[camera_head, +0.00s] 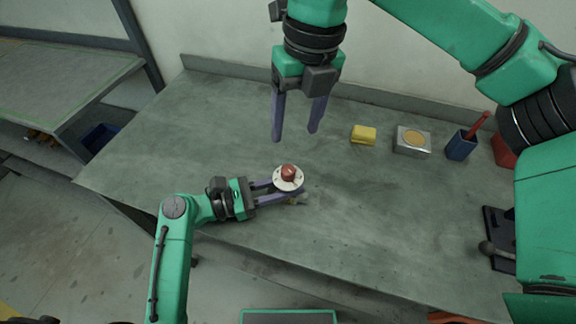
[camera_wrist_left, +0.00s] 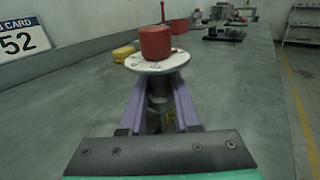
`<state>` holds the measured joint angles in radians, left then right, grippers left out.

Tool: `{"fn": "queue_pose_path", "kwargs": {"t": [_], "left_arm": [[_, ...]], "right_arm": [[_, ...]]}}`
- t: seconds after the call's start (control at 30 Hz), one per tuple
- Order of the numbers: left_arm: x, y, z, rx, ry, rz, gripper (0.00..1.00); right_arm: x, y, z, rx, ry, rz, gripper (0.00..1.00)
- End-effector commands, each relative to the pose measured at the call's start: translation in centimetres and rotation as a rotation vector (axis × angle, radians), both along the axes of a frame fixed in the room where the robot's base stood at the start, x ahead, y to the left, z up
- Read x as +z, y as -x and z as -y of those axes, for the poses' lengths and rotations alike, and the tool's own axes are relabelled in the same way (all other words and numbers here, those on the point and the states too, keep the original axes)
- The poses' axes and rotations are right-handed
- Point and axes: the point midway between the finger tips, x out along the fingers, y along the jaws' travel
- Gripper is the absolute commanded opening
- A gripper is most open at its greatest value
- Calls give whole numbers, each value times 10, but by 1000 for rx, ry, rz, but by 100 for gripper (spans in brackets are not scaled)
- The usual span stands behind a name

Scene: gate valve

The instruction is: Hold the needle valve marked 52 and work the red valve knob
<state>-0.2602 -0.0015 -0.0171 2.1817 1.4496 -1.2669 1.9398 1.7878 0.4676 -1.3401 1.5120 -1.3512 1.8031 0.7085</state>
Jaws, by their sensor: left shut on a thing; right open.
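The needle valve has a red knob (camera_head: 289,171) on top of a white round plate (camera_head: 287,181). In the left wrist view the red knob (camera_wrist_left: 155,42) stands above the white plate (camera_wrist_left: 157,62), with the grey valve body (camera_wrist_left: 157,98) between the fingers. My left gripper (camera_head: 277,192) is shut on the valve body below the plate, over the bench. My right gripper (camera_head: 296,134) is open and empty, pointing down above and beyond the valve, apart from the knob. No number is readable on the valve; a wall card (camera_wrist_left: 22,38) reads 52.
On the grey bench (camera_head: 180,130), a yellow block (camera_head: 364,134), a metal box with a round yellow top (camera_head: 412,141), a blue cup (camera_head: 460,147) with a red-handled tool, and a dark fixture (camera_head: 499,240) stand to the right. The bench's left part is clear.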

Motion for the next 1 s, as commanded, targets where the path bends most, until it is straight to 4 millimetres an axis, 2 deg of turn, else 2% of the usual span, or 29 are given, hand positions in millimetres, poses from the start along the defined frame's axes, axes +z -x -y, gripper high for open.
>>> {"fn": "queue_pose_path", "kwargs": {"t": [0.13,0.2,0.33,0.47,0.73,0.87,1.0], "left_arm": [[0,0,0,2,-1,0,0],[0,0,-1,2,-1,0,0],[-1,0,-1,1,-1,0,0],[-1,0,0,1,-1,0,0],[0,0,0,1,-1,-1,0],[0,0,0,1,-1,-1,0],[0,0,0,1,-1,-1,0]], "right_arm": [[7,2,-11,-318,74,-32,66],[8,2,-13,-405,92,-37,66],[2,3,-13,-458,104,-41,66],[-22,3,-12,-458,105,-43,66],[-89,3,-13,-456,104,-44,66],[-107,3,-13,-456,103,-42,66],[-112,3,-13,-456,101,-40,66]]}}
